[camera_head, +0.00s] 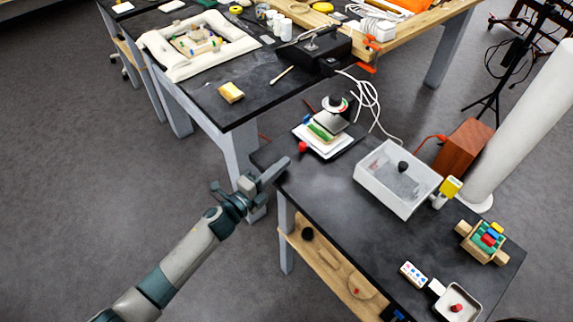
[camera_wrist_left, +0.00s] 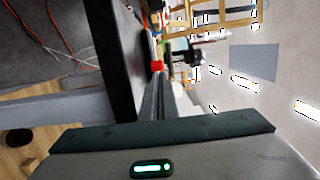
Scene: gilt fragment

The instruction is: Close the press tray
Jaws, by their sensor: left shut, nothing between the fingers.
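The press (camera_head: 333,117) stands near the far left corner of the dark table. Its white tray (camera_head: 318,147) sticks out at the front, under a green piece (camera_head: 319,132), with a red knob (camera_head: 303,147) at the front left. My left gripper (camera_head: 286,163) is shut and empty at the table's left edge, just short of the red knob. In the left wrist view the shut fingers (camera_wrist_left: 157,88) point toward the red knob (camera_wrist_left: 157,66); I cannot tell whether they touch it. The tray's inner end is hidden by the press. My right gripper is not in view.
A translucent bin (camera_head: 372,187) with a black knob stands right of the press. White cables (camera_head: 371,105) lie behind it. A toy block set (camera_head: 482,241) and a small white dish (camera_head: 457,304) are at the right. The table's front left top is clear.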

